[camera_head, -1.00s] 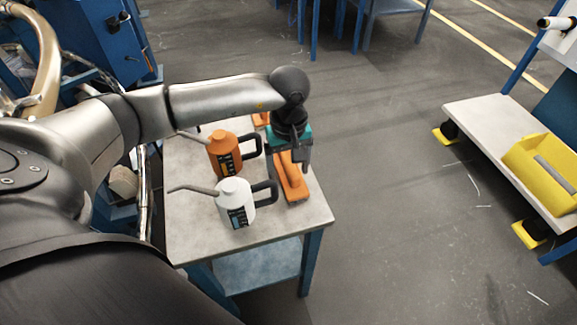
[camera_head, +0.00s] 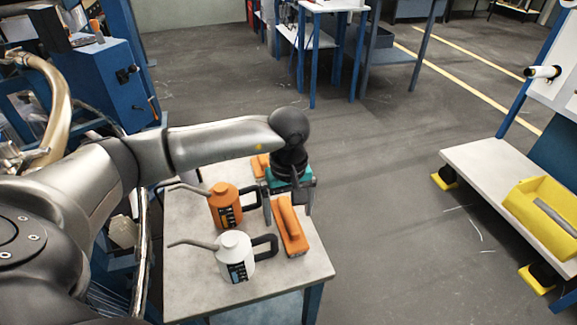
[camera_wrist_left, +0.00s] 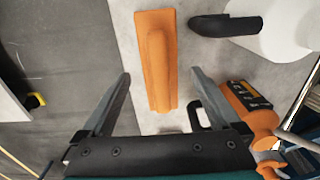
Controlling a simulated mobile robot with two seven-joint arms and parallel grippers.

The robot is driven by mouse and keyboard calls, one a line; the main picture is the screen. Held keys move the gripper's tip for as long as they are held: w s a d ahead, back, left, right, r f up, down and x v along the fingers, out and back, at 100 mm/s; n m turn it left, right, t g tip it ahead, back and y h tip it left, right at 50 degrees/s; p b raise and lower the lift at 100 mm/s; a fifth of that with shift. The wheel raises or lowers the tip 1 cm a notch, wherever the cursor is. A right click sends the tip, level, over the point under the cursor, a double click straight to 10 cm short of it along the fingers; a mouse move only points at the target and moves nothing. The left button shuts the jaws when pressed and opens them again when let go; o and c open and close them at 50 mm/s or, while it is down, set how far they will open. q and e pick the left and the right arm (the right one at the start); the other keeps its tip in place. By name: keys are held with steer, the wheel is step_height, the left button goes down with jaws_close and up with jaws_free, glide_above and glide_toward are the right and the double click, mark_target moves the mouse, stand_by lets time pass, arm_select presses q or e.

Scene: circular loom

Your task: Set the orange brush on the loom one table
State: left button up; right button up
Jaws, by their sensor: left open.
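The orange brush (camera_head: 291,226) lies on the right side of a small light-topped table (camera_head: 198,291). In the left wrist view the brush (camera_wrist_left: 158,62) lies ahead of my left gripper, roughly in line with the gap between its fingers. My left gripper (camera_head: 288,205) is over the table at the brush's far end; in the left wrist view its two fingers (camera_wrist_left: 160,100) are spread apart with nothing held between them. My right gripper is not in view.
An orange oil can (camera_head: 224,207) and a white oil can (camera_head: 235,258) stand left of the brush. Another orange object (camera_head: 260,166) is partly hidden behind my gripper. A yellow bin (camera_head: 545,212) sits on a shelf at right. Open floor lies between.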

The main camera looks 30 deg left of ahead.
mark_target(288, 213)
arm_select(q)
step_height(288, 213, up, 12)
steer(key=p, duration=0.2)
steer(key=shift+p, duration=0.4)
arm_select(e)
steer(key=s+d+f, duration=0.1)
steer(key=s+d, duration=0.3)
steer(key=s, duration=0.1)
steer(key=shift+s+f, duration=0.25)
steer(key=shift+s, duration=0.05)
